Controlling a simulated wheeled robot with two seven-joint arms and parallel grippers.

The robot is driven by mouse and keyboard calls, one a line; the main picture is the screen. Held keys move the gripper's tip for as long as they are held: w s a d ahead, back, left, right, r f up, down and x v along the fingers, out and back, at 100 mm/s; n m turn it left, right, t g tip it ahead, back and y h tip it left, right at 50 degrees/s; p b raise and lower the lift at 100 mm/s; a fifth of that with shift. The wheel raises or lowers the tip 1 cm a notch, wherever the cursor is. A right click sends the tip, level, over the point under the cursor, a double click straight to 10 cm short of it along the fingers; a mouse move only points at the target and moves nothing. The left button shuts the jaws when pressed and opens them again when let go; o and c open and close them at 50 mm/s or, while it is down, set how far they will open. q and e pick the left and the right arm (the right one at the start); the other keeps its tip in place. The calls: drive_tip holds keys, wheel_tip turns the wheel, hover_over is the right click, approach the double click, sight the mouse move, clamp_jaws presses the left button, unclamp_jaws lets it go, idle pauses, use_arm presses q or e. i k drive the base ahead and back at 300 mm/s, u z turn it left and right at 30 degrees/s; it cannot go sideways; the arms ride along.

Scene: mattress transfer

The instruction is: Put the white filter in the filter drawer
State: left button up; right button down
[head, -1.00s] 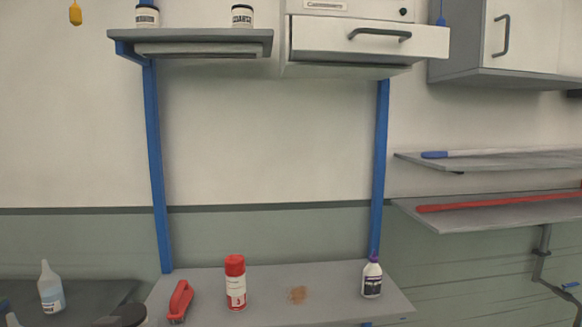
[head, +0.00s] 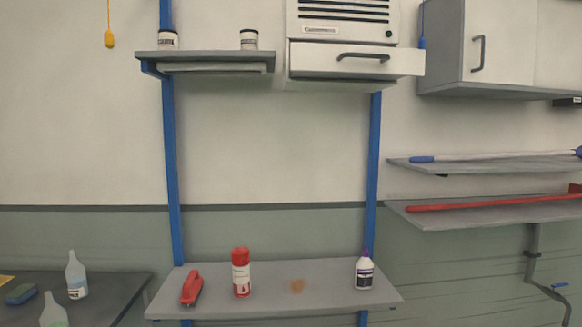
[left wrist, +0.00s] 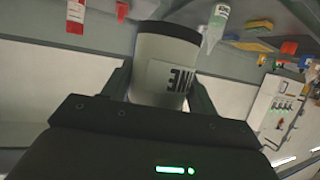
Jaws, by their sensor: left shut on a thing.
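The filter drawer (head: 355,60) is a white drawer with a dark handle, under a vented white unit (head: 343,18) at the top of the head view. Its front stands out from the unit, so it looks pulled partly out; its inside is hidden. In the left wrist view my left gripper (left wrist: 158,88) is shut on a white cylindrical container (left wrist: 165,65) with a black rim and a label with dark letters, partly hidden by the gripper. I cannot tell which thing is the white filter. Neither gripper shows in the head view.
Two white jars with dark lids (head: 168,40) stand on the upper shelf (head: 205,56). A red stapler-like tool (head: 191,288), a red-capped can (head: 241,273) and a purple-topped bottle (head: 364,273) stand on the lower shelf. A white cabinet (head: 497,42) hangs at right.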

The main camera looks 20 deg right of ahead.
sight(319, 74)
drive_tip(key=k, duration=0.6)
drive_tip(key=z, duration=1.65)
drive_tip(key=i, duration=0.5)
